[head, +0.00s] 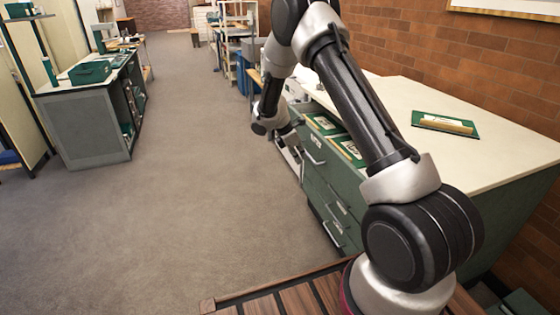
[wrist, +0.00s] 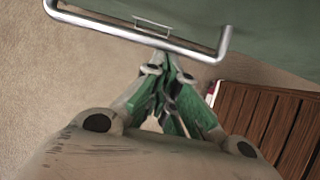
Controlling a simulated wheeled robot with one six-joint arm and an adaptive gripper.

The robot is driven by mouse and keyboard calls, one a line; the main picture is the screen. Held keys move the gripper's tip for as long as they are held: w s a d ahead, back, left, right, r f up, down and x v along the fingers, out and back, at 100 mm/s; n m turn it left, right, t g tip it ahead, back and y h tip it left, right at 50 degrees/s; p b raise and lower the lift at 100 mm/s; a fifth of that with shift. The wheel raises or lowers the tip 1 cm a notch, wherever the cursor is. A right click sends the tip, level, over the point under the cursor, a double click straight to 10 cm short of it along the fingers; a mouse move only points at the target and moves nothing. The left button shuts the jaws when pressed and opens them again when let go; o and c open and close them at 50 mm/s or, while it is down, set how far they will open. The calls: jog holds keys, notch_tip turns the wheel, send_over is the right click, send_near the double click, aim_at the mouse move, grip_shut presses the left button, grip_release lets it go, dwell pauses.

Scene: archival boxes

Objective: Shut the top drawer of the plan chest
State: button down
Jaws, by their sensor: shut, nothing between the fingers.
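The plan chest (head: 480,165) is green with a pale top and stands on the right in the head view. Its top drawer (head: 316,139) is pulled out, and green folders (head: 350,150) show inside it. My gripper (head: 289,134) is at the outer side of the drawer front, partly hidden by my wrist. In the wrist view, my gripper (wrist: 170,62) is shut and empty, its green fingertips together. They are at a metal bar handle (wrist: 110,30) on a green drawer front (wrist: 270,25). I cannot tell whether they touch the bar.
A green folder (head: 445,124) lies on the chest top. Lower drawers (head: 335,205) with bar handles look shut. A grey workbench (head: 85,125) with a green box (head: 90,72) stands at the left. The carpet (head: 190,190) between is clear. A brick wall (head: 500,65) runs behind the chest.

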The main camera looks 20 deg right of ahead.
aim_at(343, 151)
jog(key=d, duration=1.8)
jog(key=shift+d, duration=0.3)
